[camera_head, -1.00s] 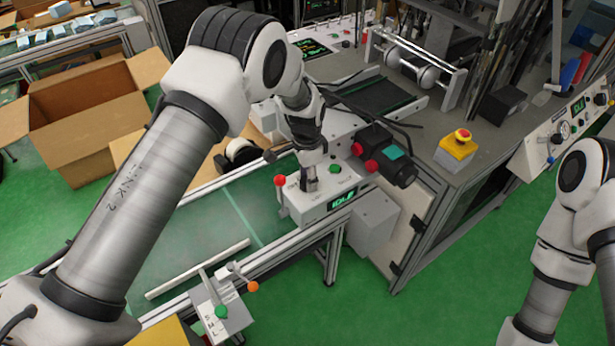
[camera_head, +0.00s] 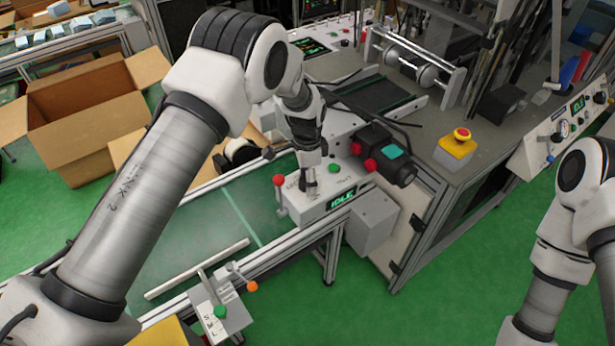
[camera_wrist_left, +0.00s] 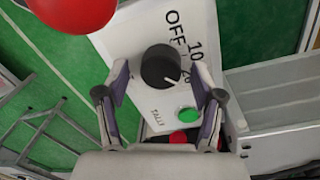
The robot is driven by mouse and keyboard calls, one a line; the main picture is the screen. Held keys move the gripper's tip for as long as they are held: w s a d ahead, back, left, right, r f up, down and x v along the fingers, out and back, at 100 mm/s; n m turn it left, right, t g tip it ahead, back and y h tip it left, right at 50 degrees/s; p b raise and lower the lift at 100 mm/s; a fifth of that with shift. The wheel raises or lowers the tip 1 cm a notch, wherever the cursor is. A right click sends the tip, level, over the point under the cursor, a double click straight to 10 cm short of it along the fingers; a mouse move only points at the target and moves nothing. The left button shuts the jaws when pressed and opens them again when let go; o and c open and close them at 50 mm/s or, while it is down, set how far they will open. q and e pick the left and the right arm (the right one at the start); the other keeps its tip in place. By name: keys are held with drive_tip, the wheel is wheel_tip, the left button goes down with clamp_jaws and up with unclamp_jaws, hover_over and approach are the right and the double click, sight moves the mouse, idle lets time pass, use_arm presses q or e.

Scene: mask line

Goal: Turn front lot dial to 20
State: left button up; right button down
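The front lot dial (camera_wrist_left: 161,66) is a round black knob with a white pointer line, on a white panel (camera_wrist_left: 121,40) marked OFF, 10 and 20. In the left wrist view the line points to the lower right, close to the 20 mark. My left gripper (camera_wrist_left: 160,72) is open, with a finger on each side of the dial and visible gaps between. In the head view my left gripper (camera_head: 309,188) is low over the white control box (camera_head: 325,205) and largely hides the dial. My right gripper is outside the frames; only its arm shows at the right.
A red ball-topped lever (camera_head: 279,181) stands at the box's left end, and a green button (camera_wrist_left: 187,115) is near the dial. A lit display (camera_head: 342,198) reads IDLE. An emergency stop (camera_head: 461,136) is farther right.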

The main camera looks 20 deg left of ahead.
use_arm(q)
wheel_tip(320, 180, up, 12)
drive_tip(key=shift+w+a, duration=0.15)
drive_tip(key=shift+w, duration=0.2)
idle(0.5)
